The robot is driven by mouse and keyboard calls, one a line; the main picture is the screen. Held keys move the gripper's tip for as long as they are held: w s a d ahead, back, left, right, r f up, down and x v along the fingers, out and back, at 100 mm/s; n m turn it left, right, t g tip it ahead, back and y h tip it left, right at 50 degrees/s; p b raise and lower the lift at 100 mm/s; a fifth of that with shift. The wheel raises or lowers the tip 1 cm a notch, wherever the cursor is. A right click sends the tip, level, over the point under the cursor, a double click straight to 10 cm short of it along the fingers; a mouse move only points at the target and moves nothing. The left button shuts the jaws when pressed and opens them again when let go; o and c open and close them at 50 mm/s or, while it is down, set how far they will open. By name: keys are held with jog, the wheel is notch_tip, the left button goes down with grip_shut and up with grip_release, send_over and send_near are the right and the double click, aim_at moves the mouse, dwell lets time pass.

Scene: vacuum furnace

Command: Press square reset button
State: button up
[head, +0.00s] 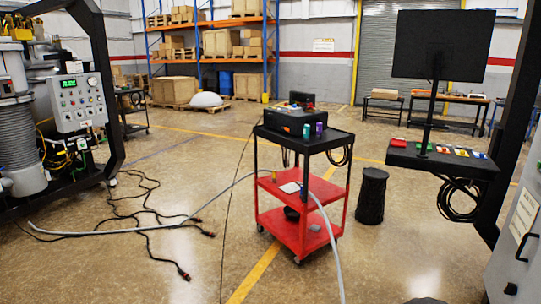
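A grey control panel (78,103) with a small green-lit display and several knobs and buttons is on the furnace machine at the left. Its buttons are too small to tell which one is a square reset button. My gripper is not in view.
A red and black cart (300,190) with a black box (288,121) stands mid-floor. Cables (150,220) and a grey hose (100,232) lie on the floor at left. A black bin (371,195) stands right of the cart. A dark monitor (443,45) rises above the console.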

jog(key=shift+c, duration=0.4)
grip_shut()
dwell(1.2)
